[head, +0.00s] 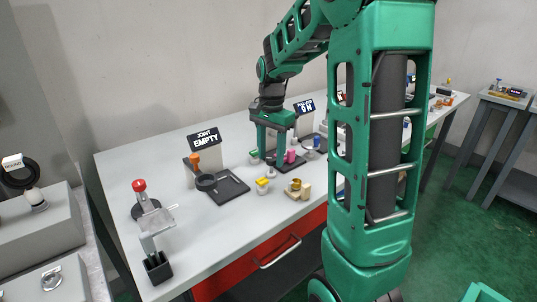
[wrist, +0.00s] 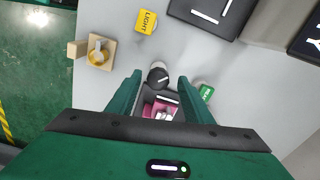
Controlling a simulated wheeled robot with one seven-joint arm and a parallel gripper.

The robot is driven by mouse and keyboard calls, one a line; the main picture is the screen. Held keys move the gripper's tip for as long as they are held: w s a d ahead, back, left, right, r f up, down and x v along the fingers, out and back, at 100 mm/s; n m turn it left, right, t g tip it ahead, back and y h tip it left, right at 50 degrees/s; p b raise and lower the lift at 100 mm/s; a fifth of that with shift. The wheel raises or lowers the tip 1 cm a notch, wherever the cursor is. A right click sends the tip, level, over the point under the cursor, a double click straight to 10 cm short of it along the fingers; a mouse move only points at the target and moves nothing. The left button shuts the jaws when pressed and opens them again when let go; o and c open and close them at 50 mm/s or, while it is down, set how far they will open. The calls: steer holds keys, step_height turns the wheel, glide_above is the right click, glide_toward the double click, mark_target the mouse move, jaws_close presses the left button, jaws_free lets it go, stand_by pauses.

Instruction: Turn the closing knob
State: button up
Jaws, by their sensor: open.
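My gripper (head: 271,150) points down over a black base on the white table, beside a pink part (head: 290,157). In the wrist view my gripper (wrist: 159,78) is open, with its green fingers apart. A round dark knob-like piece (wrist: 158,74) shows between the fingertips. The pink part (wrist: 160,108) lies behind it, between the fingers and partly hidden by my gripper. I see no clear grip on either. No label marks which piece is the closing knob.
A black tray (head: 232,188) stands by the "EMPTY" sign (head: 206,139). A yellow "LIGHT" block (wrist: 146,21), a wooden block with a brass ring (wrist: 97,54) and a green tag (wrist: 206,92) lie near. A red-topped device (head: 139,187) stands at left. Bare table lies between them.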

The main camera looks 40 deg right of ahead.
mark_target(270, 158)
step_height(270, 158, up, 11)
stand_by(0.5)
steer(key=shift+f, duration=0.15)
steer(key=s+a+f+n, duration=0.1)
steer(key=s+f+n, duration=0.2)
steer(key=s, duration=0.6)
steer(key=s+a+f+n, duration=0.2)
steer(key=s+f+n, duration=0.1)
steer(key=s, duration=0.6)
steer(key=s+a+f+n, duration=0.1)
steer(key=s+f+n, duration=0.2)
steer(key=s, duration=0.6)
step_height(270, 158, down, 3)
steer(key=shift+a+r, duration=0.15)
steer(key=shift+a, duration=0.2)
steer(key=shift+w+f, duration=0.25)
steer(key=shift+w, duration=0.4)
